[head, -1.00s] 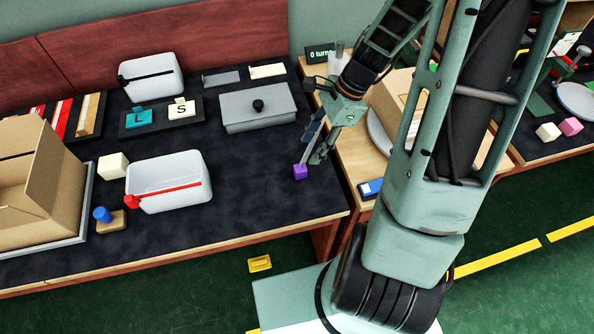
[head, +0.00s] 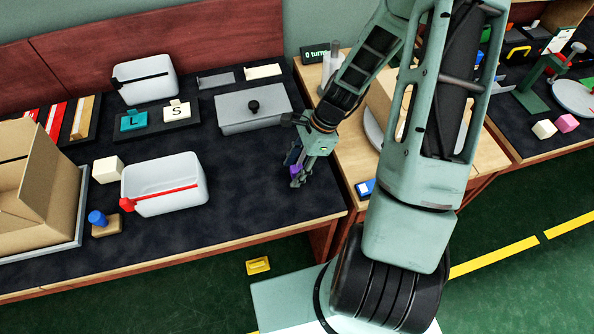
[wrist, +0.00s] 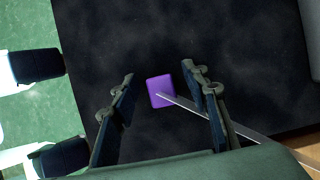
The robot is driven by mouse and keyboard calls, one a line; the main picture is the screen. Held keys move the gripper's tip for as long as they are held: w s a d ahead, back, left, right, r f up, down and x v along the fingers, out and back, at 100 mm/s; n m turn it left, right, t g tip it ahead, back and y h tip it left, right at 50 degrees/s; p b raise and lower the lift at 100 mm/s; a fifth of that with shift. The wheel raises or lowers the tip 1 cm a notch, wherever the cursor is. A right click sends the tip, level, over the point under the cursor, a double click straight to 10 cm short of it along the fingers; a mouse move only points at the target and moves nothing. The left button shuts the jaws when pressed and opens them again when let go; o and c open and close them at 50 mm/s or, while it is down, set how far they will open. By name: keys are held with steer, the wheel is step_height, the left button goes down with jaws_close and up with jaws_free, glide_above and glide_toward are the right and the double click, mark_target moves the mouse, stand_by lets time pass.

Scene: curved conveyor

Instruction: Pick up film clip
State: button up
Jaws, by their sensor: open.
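A small purple block (wrist: 160,91) lies on the dark table mat, with a thin grey bar (wrist: 235,128) running from it toward the lower right in the wrist view. I take this to be the film clip, though no label shows. In the head view the purple block (head: 295,170) is partly hidden by my gripper (head: 299,177). In the wrist view my gripper (wrist: 159,88) is open, with one finger on each side of the block and a gap on both sides. Its height above the mat is hard to tell.
A grey lidded box (head: 253,106) with a black knob stands behind, left of my gripper. A white bin (head: 165,190) with a red-ended bar stands to the left. The table's front edge (head: 325,218) is close. The mat between bin and gripper is clear.

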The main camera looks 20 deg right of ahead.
mark_target(295, 168)
steer(key=c, duration=1.1)
steer(key=shift+r, duration=0.1)
steer(key=shift+c, duration=0.2)
steer(key=shift+r, duration=0.4)
step_height(295, 168, up, 2)
steer(key=shift+w, duration=0.1)
steer(key=s+d+r, duration=0.2)
steer(key=s+r, duration=0.3)
steer(key=s, duration=0.1)
steer(key=s+d+r+p, duration=0.1)
steer(key=s+d+r, duration=0.1)
steer(key=s+r, duration=0.3)
steer(key=shift+s+d, duration=0.3)
steer(key=shift+s, duration=0.9)
